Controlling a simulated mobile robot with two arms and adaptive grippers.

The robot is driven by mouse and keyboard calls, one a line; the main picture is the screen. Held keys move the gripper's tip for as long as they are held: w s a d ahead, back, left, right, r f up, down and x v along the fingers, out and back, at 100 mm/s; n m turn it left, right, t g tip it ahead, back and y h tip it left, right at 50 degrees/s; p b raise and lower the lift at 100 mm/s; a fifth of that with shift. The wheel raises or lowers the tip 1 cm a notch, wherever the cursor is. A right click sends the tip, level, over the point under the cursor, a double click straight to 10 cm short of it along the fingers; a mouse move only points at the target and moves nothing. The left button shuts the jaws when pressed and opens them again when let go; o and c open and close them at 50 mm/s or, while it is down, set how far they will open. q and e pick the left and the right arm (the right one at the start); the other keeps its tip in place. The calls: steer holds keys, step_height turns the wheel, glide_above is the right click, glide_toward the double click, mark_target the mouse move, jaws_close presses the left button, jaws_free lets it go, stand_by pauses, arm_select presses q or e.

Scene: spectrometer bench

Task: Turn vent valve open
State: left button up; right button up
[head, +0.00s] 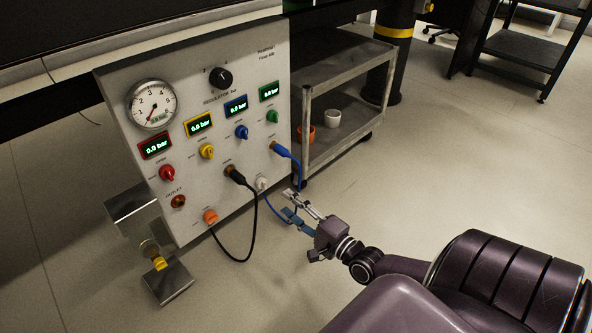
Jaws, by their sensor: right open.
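The manifold panel (215,150) stands upright at the left. It carries a red knob (167,173), a yellow knob (207,151), a blue knob (242,132) and a green knob (272,116), each below a small bar display. A small white-grey knob (261,183) sits low on the panel, between the black and blue hose fittings. The labels are too small to tell which part is the vent valve. My right gripper (286,204) is open and empty, to the right of the white-grey knob and apart from it in the picture. My left gripper is out of view.
A black hose (253,226) loops from the panel to an orange fitting (210,216). A blue hose (299,172) hangs near my right fingers. A grey cart (345,105) with a white cup (333,118) and an orange pot (306,133) stands behind.

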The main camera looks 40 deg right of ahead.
steer(key=shift+s+d, duration=0.1)
steer(key=shift+s, duration=1)
